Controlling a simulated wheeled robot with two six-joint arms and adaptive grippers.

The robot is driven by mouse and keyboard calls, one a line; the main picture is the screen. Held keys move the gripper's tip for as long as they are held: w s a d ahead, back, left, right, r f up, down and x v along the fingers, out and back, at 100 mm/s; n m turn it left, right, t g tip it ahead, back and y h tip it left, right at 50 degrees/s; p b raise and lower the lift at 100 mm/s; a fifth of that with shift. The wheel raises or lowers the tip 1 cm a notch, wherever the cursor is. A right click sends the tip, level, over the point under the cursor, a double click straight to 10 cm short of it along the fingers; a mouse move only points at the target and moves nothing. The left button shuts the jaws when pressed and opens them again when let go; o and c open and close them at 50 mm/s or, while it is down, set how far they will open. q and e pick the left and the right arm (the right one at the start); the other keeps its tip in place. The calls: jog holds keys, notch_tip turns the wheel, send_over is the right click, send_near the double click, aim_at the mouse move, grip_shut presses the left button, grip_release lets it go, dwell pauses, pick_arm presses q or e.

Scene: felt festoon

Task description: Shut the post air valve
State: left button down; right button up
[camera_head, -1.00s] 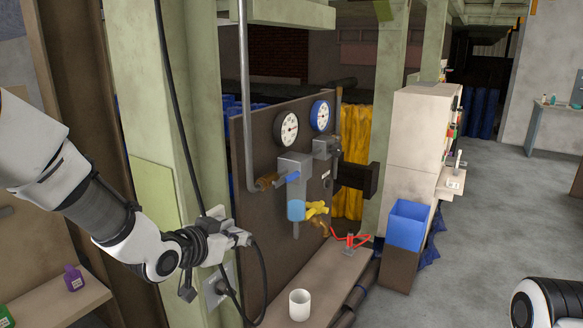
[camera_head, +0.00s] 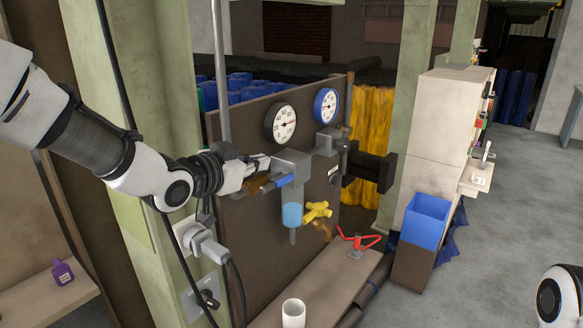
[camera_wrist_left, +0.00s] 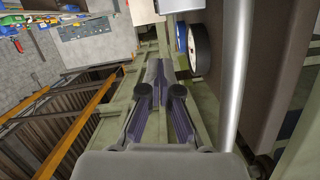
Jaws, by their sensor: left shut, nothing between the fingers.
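A valve with a brass body (camera_head: 254,185) and a blue lever (camera_head: 277,183) sits at the foot of the grey vertical pipe (camera_head: 222,75), left of the grey regulator block (camera_head: 292,166). The lever points right, roughly in line with the brass body. My left gripper (camera_head: 265,163) is shut and empty, just above the valve in the picture; I cannot tell whether it touches. Its closed fingers also show in the left wrist view (camera_wrist_left: 160,75), beside the pipe (camera_wrist_left: 234,75). The valve is not clearly visible there. My right gripper is out of view.
Two gauges (camera_head: 281,124) hang on the brown board (camera_head: 245,230). A yellow handle (camera_head: 318,211) and a red handle (camera_head: 358,240) are lower right. A grey plug (camera_head: 205,245) with a black cable is on the green post (camera_head: 115,150). A white cup (camera_head: 293,314) stands on the bench.

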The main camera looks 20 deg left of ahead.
pick_arm(q)
jog(key=s, duration=0.1)
jog(key=p, duration=0.4)
send_over(281, 183)
jog(key=d, duration=0.1)
jog(key=f, duration=0.4)
jog(key=f+p, duration=0.1)
jog(key=f, duration=0.1)
jog(key=shift+w+a, duration=0.35)
jog(key=shift+w, duration=0.05)
jog(key=shift+a+f, duration=0.15)
jog(key=shift+s, duration=0.1)
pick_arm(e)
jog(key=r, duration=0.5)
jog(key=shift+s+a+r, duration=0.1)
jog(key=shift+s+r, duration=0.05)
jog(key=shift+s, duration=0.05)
